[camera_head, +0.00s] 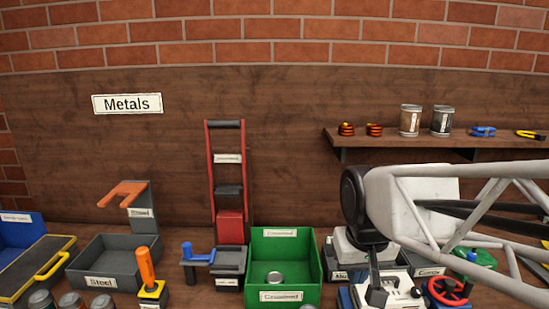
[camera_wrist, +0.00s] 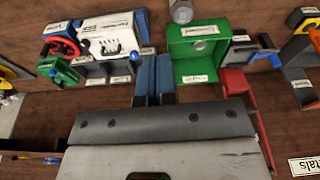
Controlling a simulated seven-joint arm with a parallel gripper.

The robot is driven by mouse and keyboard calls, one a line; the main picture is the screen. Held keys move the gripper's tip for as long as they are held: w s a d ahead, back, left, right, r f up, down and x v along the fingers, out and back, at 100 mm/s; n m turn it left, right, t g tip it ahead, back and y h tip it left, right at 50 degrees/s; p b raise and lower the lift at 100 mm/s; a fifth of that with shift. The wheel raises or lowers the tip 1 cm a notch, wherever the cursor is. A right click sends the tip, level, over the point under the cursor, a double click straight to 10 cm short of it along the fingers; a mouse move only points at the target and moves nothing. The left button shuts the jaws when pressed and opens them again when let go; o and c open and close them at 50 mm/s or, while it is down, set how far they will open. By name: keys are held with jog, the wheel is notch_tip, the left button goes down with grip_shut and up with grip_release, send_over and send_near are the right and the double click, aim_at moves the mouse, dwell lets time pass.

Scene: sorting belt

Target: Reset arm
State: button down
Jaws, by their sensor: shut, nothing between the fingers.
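My gripper (camera_wrist: 154,64) shows in the wrist view as two blue fingers close together, shut and empty. It is out over the work area, beside the green bin (camera_wrist: 184,70) in that view. In the head view my white arm reaches in from the right, and I cannot make out the fingertips clearly there. The green bin (camera_head: 312,265) stands at the middle front with a can (camera_head: 274,278) in it. My arm covers part of the bench on the right.
A grey Steel bin (camera_head: 125,262), an orange-handled lever (camera_head: 147,266) and a red-framed device (camera_head: 229,225) stand to the left. A wall shelf (camera_head: 400,139) holds cans, copper coils and tools. The upper wall is clear.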

jog(key=s+d+f+m, duration=0.1)
jog(key=s+d+f, duration=0.2)
jog(key=s, duration=0.6)
jog(key=shift+d, duration=0.35)
dwell(1.7)
